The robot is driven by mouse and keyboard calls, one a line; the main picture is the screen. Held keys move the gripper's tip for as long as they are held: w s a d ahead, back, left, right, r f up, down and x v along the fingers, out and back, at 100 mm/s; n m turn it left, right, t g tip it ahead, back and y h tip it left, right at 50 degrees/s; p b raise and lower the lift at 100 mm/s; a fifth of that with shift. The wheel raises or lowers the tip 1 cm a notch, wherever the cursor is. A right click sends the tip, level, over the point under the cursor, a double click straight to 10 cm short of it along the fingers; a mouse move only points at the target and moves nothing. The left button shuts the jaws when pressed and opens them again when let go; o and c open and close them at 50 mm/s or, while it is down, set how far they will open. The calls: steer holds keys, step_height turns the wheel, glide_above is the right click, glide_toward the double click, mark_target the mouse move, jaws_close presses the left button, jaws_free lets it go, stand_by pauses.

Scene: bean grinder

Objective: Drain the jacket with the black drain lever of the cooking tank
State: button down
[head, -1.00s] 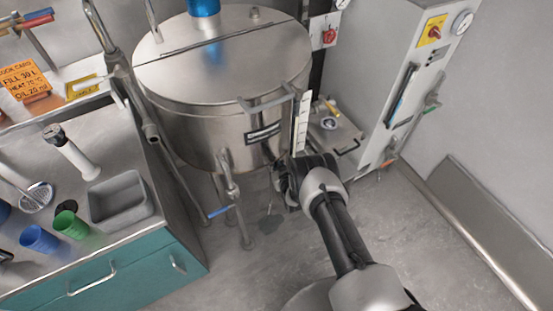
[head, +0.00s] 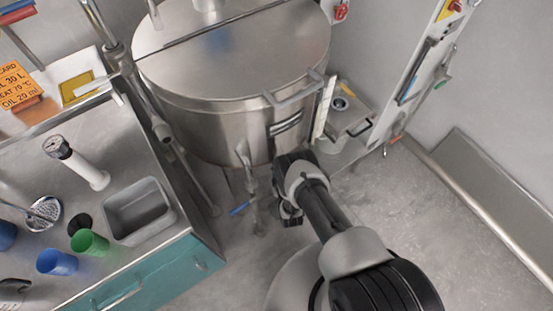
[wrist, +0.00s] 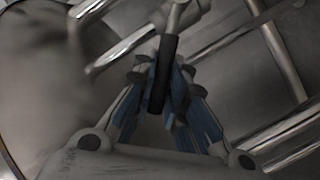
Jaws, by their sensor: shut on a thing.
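The steel cooking tank (head: 230,70) stands at the back centre in the head view, lid down. My gripper (head: 291,218) is low under the tank's front right side, where the arm hides much of it. In the wrist view, the black drain lever (wrist: 163,75) lies between the two blue-padded fingers of my gripper (wrist: 163,105), which are shut on it. The lever's upper end meets a steel fitting. A blue-handled lever (head: 241,209) shows on a pipe left of my gripper in the head view.
A teal cabinet with a sink counter (head: 185,222) stands at left, holding a grey bin (head: 140,212), a blue cup (head: 57,262) and a green cup (head: 90,243). Steel pipes (wrist: 285,55) surround my gripper. Open floor (head: 400,215) lies at right.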

steer(key=shift+s+a+f+n+t+b, duration=0.15)
steer(key=shift+a+f+n+t+b, duration=0.15)
steer(key=shift+n, duration=0.2)
steer(key=c, duration=1.6)
jaws_free()
steer(key=shift+s+d+r, duration=0.15)
steer(key=shift+s+d, duration=0.2)
steer(key=shift+s, duration=1.6)
steer(key=shift+s+d+r, duration=0.15)
steer(key=shift+s+d, duration=0.2)
steer(key=shift+s, duration=1.65)
steer(key=shift+s+d+r, duration=0.15)
steer(key=shift+s+d, duration=0.2)
steer(key=shift+s, duration=1.6)
steer(key=shift+c, duration=0.5)
